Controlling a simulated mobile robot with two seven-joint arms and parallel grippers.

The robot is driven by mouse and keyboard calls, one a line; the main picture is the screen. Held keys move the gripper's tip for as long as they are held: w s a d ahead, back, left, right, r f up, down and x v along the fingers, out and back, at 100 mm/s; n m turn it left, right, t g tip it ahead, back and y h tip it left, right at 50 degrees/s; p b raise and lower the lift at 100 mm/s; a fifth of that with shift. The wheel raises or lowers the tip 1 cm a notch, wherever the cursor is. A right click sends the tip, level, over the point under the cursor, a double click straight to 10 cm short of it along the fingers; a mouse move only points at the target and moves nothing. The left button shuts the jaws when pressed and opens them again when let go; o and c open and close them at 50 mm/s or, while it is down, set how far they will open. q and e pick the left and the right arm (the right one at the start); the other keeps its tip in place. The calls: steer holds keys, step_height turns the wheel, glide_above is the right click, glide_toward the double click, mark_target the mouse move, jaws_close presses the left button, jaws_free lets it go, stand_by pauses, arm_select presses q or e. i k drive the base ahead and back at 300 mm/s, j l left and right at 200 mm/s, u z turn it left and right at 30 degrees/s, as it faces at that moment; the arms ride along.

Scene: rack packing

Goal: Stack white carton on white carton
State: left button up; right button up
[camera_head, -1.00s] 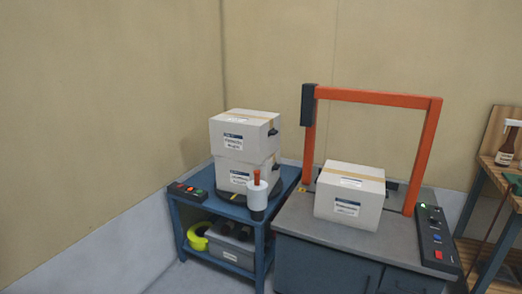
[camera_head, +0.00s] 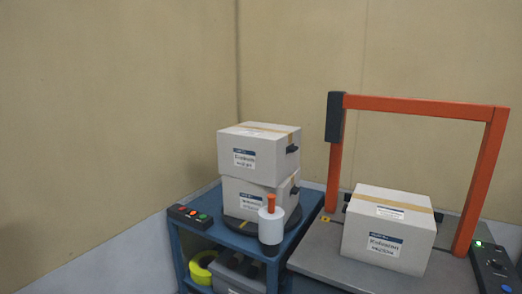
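Two white cartons with brown tape and labels stand one on the other on the blue table at the centre. The upper carton (camera_head: 245,158) is turned a little relative to the lower carton (camera_head: 240,198), which sits on a dark round plate. A third white carton (camera_head: 375,240) stands on the grey strapping machine at the right, by its orange frame. Neither of my grippers shows in the head view.
The blue table (camera_head: 184,247) also bears a button box (camera_head: 190,217) and a white roll with an orange handle (camera_head: 271,225). A yellow tape roll (camera_head: 200,268) and a grey bin lie on its lower shelf. The orange arch (camera_head: 420,106) rises over the grey machine top (camera_head: 322,262). A control panel (camera_head: 493,266) is at the right.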

mark_target(390, 203)
steer(key=i+j+z, duration=0.25)
steer(key=i+j, duration=0.3)
steer(key=i+j+z, duration=0.25)
steer(key=i+j, duration=0.4)
